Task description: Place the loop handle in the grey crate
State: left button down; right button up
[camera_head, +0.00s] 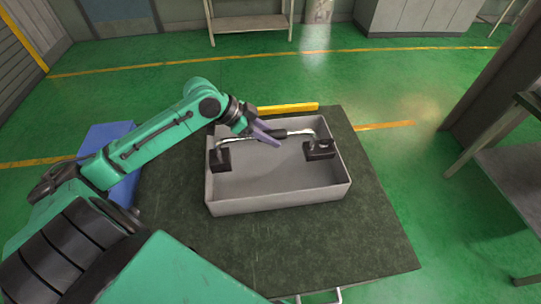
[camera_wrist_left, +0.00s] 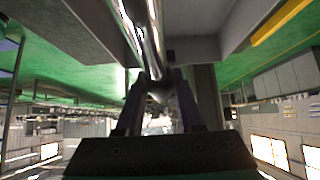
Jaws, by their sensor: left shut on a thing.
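The loop handle (camera_head: 319,151), a bent silver bar with a black block at each end, is over the grey crate (camera_head: 280,201) in the head view. Both end blocks appear within the crate's walls; I cannot tell whether they touch its floor. My left gripper (camera_head: 264,136) reaches in from the left and is shut on the bar, between the two blocks. In the left wrist view the fingers (camera_wrist_left: 157,88) close around the shiny bar (camera_wrist_left: 146,35). Part of the bar is hidden by the fingers. My right gripper is not in view.
The crate stands on a dark table (camera_head: 375,235) with free room in front and to the right. A yellow bar (camera_head: 288,107) lies behind the crate. A blue box (camera_head: 106,135) is at the left, partly behind my arm. A grey bench (camera_head: 510,165) stands at far right.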

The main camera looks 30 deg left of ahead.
aim_at(238, 141)
pick_arm(q)
notch_tip(238, 141, down, 10)
jog(key=shift+w+p, duration=0.35)
jog(key=shift+p, duration=0.1)
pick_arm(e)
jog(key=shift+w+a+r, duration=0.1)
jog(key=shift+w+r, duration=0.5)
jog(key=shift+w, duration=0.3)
pick_arm(q)
jog(key=shift+f, duration=0.1)
jog(key=c, duration=0.7)
grip_release()
jog(key=shift+s, duration=0.1)
jog(key=shift+o, duration=0.8)
jog(key=shift+d, duration=0.1)
jog(key=v, duration=1.2)
jog(key=shift+s, duration=0.1)
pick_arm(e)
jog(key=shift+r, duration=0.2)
